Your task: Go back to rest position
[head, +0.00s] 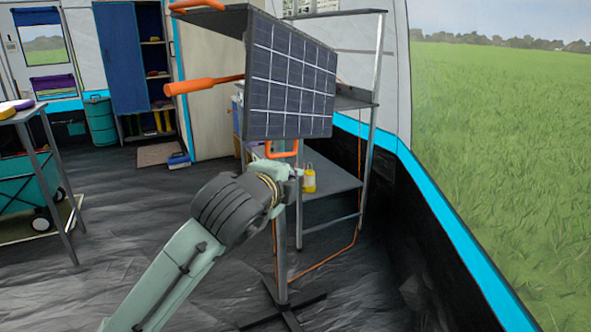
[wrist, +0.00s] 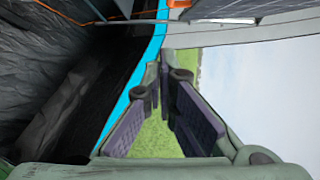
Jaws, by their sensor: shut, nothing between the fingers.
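My gripper (wrist: 166,72) reaches away from the camera in the wrist view, its dark-padded fingers converging at the tips with nothing held between them. In the head view my arm rises from the bottom left to the middle, and the wrist end stands just below the solar panel (head: 292,85). The fingers are small there and hard to make out. An orange handle (head: 282,150) at the panel's lower edge is close above the wrist end; I cannot tell whether they touch.
The panel's stand (head: 282,255) has spread feet on the dark floor. A metal shelf rack (head: 374,90) with a yellow item (head: 309,178) stands behind. A table (head: 20,115) and teal cart (head: 22,185) are left. The tent wall (head: 440,195) bounds the right; floor at left centre is clear.

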